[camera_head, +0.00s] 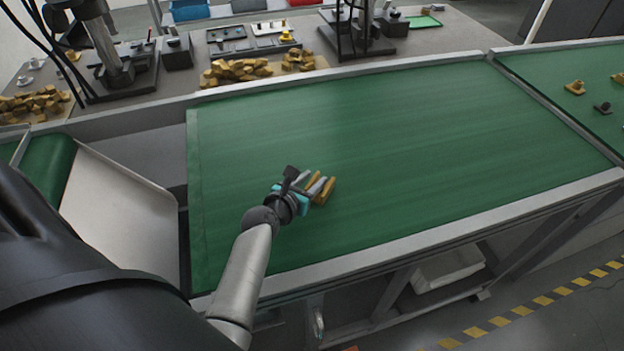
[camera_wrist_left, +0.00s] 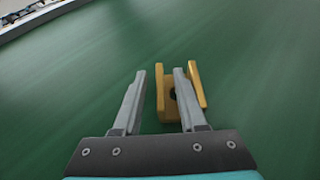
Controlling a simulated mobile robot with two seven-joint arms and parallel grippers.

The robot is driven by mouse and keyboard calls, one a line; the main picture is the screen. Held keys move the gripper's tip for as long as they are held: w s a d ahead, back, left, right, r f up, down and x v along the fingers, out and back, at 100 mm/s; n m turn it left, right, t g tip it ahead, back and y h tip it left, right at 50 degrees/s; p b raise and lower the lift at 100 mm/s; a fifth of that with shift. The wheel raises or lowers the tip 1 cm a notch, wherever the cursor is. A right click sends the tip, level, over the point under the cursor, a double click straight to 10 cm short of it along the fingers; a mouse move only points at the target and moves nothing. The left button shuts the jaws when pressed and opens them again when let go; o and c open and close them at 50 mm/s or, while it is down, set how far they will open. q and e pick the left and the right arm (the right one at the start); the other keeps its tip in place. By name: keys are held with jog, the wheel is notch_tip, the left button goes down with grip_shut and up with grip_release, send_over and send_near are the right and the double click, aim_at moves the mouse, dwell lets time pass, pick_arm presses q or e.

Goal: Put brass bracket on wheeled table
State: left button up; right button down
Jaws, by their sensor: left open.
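The brass bracket (camera_head: 328,190) is a yellow, U-shaped piece on a long green surface (camera_head: 400,130), at my left gripper's fingertips. In the left wrist view the bracket (camera_wrist_left: 198,88) has two upright sides and a dark hole in its base. My left gripper (camera_head: 311,182) is open. In the wrist view, the right finger of this gripper (camera_wrist_left: 160,76) overlaps the bracket between its two sides, and the left finger is left of it. I cannot tell whether they touch. My right gripper is not in view. No wheels show clearly, so I cannot tell which surface is the wheeled table.
Metal rails edge the green surface, which is mostly clear. A second green surface (camera_head: 510,66) at the right carries several small parts. A bench behind holds piles of yellow pieces (camera_head: 237,72) and equipment. A pale sloped panel (camera_head: 120,205) stands at the left, a white bin (camera_head: 447,268) below.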

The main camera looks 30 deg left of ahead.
pick_arm(q)
jog(key=shift+r, duration=0.15)
jog(key=shift+s+r+p, duration=0.15)
jog(key=shift+p, duration=0.15)
jog(key=p+v, duration=0.4)
jog(key=v, duration=0.6)
jog(key=shift+s+d+p, duration=0.1)
jog(key=shift+s+p, duration=0.2)
jog(key=shift+p, duration=0.05)
jog(key=shift+s+r, duration=0.3)
jog(key=shift+s, duration=0.15)
